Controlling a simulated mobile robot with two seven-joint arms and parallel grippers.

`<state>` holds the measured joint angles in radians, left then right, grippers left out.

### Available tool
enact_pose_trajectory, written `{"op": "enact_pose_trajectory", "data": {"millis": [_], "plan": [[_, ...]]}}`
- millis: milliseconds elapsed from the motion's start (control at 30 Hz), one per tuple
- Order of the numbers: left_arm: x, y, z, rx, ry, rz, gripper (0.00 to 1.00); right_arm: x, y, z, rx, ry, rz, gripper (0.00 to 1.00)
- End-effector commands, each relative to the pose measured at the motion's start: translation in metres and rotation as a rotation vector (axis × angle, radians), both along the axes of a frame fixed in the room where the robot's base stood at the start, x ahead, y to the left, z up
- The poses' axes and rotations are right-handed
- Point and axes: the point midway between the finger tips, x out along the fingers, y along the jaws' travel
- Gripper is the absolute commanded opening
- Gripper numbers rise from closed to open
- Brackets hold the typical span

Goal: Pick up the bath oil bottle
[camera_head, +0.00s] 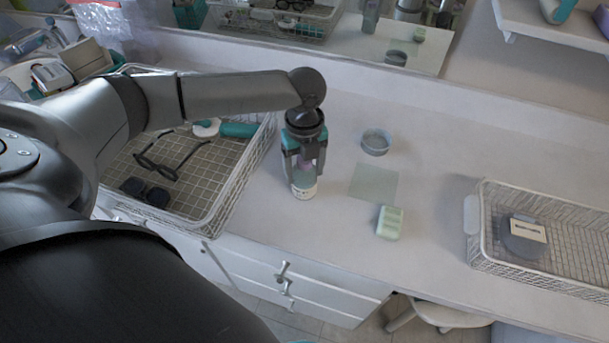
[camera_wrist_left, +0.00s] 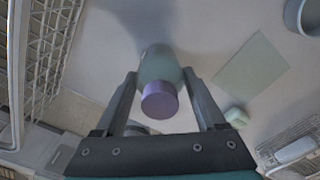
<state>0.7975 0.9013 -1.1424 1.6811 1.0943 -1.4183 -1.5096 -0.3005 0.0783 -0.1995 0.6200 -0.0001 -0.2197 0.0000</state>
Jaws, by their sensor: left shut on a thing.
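The bath oil bottle (camera_head: 303,188) has a pale green body, a light label low down and a purple cap. It is upright at the counter's front part, right of the left wire basket. My left gripper (camera_head: 306,163) points down over it from above, with its fingers on both sides of the bottle, shut on it. In the left wrist view the purple cap (camera_wrist_left: 159,100) faces the camera and the body (camera_wrist_left: 160,66) lies between the fingertips. I cannot tell whether the bottle's base touches the counter. My right gripper is not in view.
The left wire basket (camera_head: 228,197) holds glasses and a teal tube. Right of the bottle are a round grey tin (camera_head: 376,141), a flat pale green square (camera_head: 373,184) and a light green block (camera_head: 390,222). Another wire basket (camera_head: 480,263) stands at the right.

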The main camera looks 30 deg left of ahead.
Motion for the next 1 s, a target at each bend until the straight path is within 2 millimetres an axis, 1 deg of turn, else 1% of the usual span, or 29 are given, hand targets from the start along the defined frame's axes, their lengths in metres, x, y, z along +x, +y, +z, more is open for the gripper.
{"op": "enact_pose_trajectory", "data": {"millis": [33,67,500,533,567,733,833,933,1000], "plan": [[0.0,0.0,0.0,0.0,0.0,0.0,0.58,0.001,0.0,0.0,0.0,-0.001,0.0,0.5],[0.0,0.0,0.0,0.0,0.0,0.0,0.55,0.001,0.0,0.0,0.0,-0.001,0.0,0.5],[0.0,0.0,0.0,0.001,-0.001,0.001,0.06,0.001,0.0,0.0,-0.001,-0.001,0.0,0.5],[0.0,0.0,0.001,0.0,-0.001,0.001,0.05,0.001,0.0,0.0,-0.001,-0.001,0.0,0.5],[0.0,0.0,0.001,0.0,-0.001,0.001,0.0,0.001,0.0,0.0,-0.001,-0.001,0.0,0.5],[0.001,0.0,0.002,0.0,-0.001,0.001,0.0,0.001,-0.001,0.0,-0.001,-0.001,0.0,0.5],[0.001,0.0,0.008,0.0,-0.004,0.001,0.0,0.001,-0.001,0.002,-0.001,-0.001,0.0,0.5],[0.001,0.001,0.023,0.0,-0.004,0.002,0.0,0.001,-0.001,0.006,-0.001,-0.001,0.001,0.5],[0.001,0.0,0.038,-0.001,-0.006,0.001,0.0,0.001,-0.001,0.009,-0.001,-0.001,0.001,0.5]]}}
